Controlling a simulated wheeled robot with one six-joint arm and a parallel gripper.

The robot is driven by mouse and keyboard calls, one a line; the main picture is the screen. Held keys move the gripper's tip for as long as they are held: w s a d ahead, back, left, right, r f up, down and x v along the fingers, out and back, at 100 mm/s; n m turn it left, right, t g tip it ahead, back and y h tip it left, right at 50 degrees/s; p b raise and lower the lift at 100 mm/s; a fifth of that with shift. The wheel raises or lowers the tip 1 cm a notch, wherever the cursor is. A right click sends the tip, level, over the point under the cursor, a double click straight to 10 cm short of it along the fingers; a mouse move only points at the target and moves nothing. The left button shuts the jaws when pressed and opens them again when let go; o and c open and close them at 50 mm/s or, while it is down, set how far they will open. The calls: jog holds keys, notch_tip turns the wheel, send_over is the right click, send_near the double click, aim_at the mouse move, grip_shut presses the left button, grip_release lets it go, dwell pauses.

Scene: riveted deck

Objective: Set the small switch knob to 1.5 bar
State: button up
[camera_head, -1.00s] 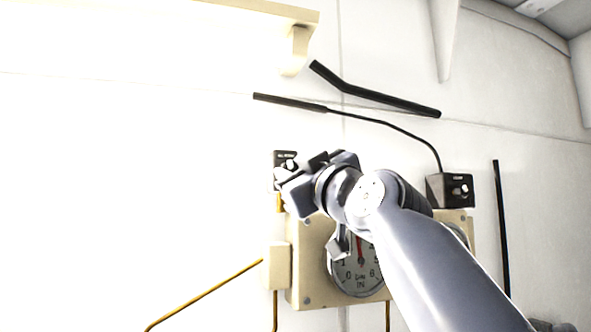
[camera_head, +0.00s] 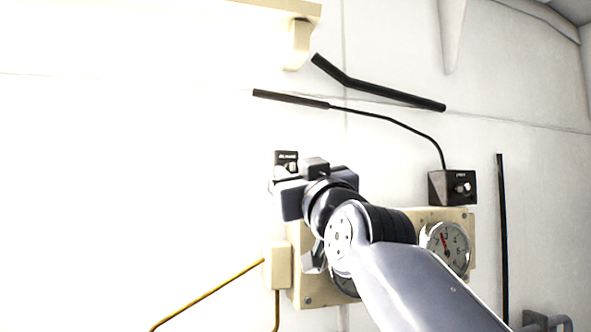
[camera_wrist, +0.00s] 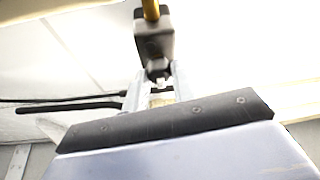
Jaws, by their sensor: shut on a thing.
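A small dark switch box (camera_head: 286,158) is on the white wall, with a label on its face. It also shows in the wrist view as a dark box (camera_wrist: 153,38) with a yellow conduit (camera_wrist: 151,9). My gripper (camera_head: 283,180) is at the front of this box. In the wrist view my gripper (camera_wrist: 157,86) is shut on the small switch knob (camera_wrist: 158,72), which is partly hidden between the fingers. The left gauge (camera_head: 345,286) is almost wholly behind my arm, so its needle is hidden. The right gauge (camera_head: 446,246) shows a red needle pointing up and left.
A second dark box (camera_head: 452,188) with a knob and a black cable is to the right. A cream panel (camera_head: 311,299) carries the gauges below my wrist. Dark bars (camera_head: 385,94) run along the wall above. A cream bracket (camera_head: 297,45) hangs at the top.

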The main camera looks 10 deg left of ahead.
dwell(0.3)
jog(key=o, duration=1)
jog(key=b+v, duration=0.5)
jog(key=v, duration=0.6)
jog(key=shift+b, duration=0.3)
jog(key=shift+w+a+r, duration=0.1)
jog(key=shift+a+r, duration=0.05)
jog(key=p+x, duration=0.5)
jog(key=x, duration=0.5)
jog(key=shift+w+a+r+p, duration=0.15)
jog(key=shift+w+p, duration=0.05)
jog(key=shift+p, duration=0.2)
